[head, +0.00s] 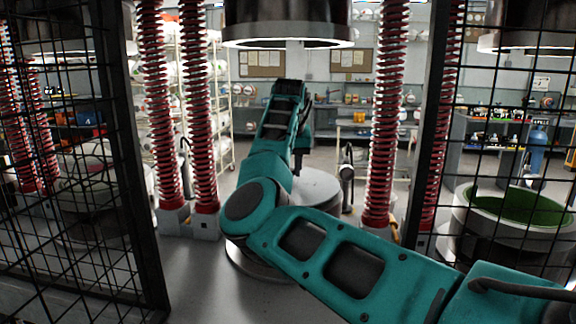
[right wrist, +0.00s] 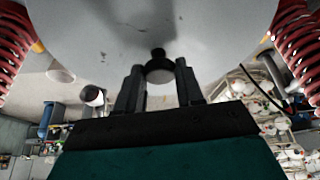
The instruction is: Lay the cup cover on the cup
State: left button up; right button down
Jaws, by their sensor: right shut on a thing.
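The cup cover (head: 322,187) is a pale grey disc below the press head in the middle of the head view. Its broad face also fills the top of the right wrist view (right wrist: 95,35). My right gripper (right wrist: 158,75) is shut on the cover's dark knob (right wrist: 160,71), with one finger on each side. In the head view my teal right arm crosses from the lower right and hides much of the cover and what is beneath it. I cannot make out the cup clearly, nor whether the cover touches it. My left gripper is not in view.
Red coil springs (head: 389,110) stand on both sides of the press, below a round metal press head (head: 288,25). Black mesh fences (head: 75,200) flank the opening. A neighbouring round container with a green inside (head: 530,206) stands at the right. Shelves line the back.

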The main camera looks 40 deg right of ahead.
jog(key=shift+f, duration=0.65)
jog(key=c, duration=0.6)
grip_release()
jog(key=shift+f, duration=0.1)
jog(key=shift+v, duration=3.85)
jog(key=shift+f, duration=0.15)
